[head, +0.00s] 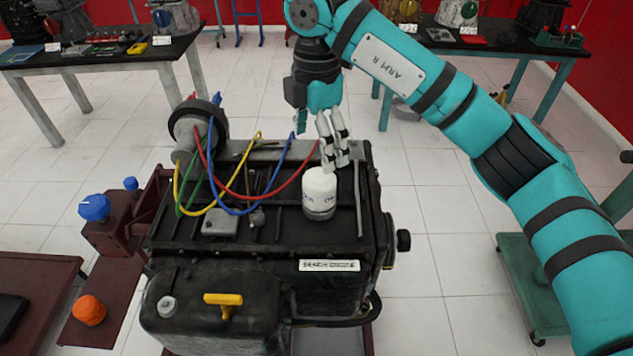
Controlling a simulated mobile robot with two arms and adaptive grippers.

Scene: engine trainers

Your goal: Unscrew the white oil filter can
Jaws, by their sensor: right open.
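The white oil filter can (320,191) stands upright on top of the black engine block (270,262), right of the middle of its top face. My right gripper (334,164) hangs down from the teal right arm, just behind and above the can. Its pale fingers are open and nothing shows between them. The fingertips look very close to the can's upper back edge; I cannot tell if they touch it. The can's threaded joint is hidden. My left gripper is not in view.
Red, blue, yellow and green cables (240,196) arch over the engine left of the can. Tables with tools (110,52) stand behind.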

